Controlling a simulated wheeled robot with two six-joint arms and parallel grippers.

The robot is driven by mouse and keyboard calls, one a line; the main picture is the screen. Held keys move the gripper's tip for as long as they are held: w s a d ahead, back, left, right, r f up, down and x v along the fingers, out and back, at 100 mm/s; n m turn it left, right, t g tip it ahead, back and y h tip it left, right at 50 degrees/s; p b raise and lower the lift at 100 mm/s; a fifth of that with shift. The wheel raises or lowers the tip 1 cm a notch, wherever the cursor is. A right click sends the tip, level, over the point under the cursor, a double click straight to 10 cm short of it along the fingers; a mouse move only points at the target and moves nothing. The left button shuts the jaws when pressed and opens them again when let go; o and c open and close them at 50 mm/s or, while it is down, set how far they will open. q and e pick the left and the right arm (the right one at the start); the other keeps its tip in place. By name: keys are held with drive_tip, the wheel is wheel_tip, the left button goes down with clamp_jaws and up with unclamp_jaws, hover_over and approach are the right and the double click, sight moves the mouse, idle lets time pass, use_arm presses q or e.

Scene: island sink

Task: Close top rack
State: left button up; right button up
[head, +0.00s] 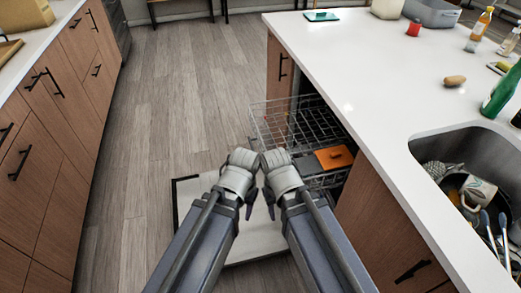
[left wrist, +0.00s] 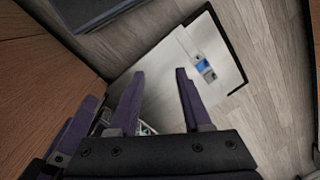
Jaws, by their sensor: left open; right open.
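The top rack (head: 283,122) is a wire rack slid out from the dishwasher under the island counter. The dishwasher door (head: 190,197) lies folded down and open below it; it also shows in the left wrist view (left wrist: 222,50). My left gripper (head: 249,208) and my right gripper (head: 271,208) are side by side in front of the rack, above the door, with fingers pointing down and mostly hidden by my arms. In the left wrist view my left gripper (left wrist: 160,78) is open and empty. Neither gripper visibly holds the rack.
An orange item (head: 334,157) sits at the racks' near side; which rack bears it I cannot tell. The white counter (head: 370,70) overhangs at right, with a sink (head: 455,150) full of dishes. Wooden cabinets (head: 50,130) stand at left. The floor (head: 170,90) between is clear.

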use_arm(q)
drive_tip(key=shift+w+d, duration=0.1)
drive_tip(key=shift+w, duration=0.05)
drive_tip(key=shift+c, duration=0.7)
drive_tip(key=w+d+n+h, duration=0.1)
drive_tip(key=w+n, duration=0.1)
drive_tip(key=n, duration=0.1)
drive_tip(key=w+d+f+n+h+b, duration=0.1)
drive_tip(key=w+n, duration=0.1)
drive_tip(key=n, duration=0.1)
drive_tip(key=w+d+n+h+b, duration=0.1)
drive_tip(key=w+n+h, duration=0.1)
drive_tip(key=n, duration=0.1)
drive_tip(key=shift+d+f, duration=0.25)
drive_tip(key=shift+f, duration=0.1)
clamp_jaws()
drive_tip(key=w+d+r+n+t+h+b, duration=0.1)
drive_tip(key=w+d+r+n+h, duration=0.15)
drive_tip(key=w+n, duration=0.4)
drive_tip(key=w+d+r+n+t+h+b, duration=0.1)
drive_tip(key=w+n+t+h, duration=0.2)
drive_tip(key=n, duration=0.6)
drive_tip(key=w+d+f+g+b, duration=0.1)
drive_tip(key=w+d+f+b, duration=0.3)
drive_tip(key=d, duration=0.6)
drive_tip(key=shift+d+f+b, duration=0.25)
drive_tip(key=shift+f+b, duration=1.15)
drive_tip(key=shift+b, duration=0.25)
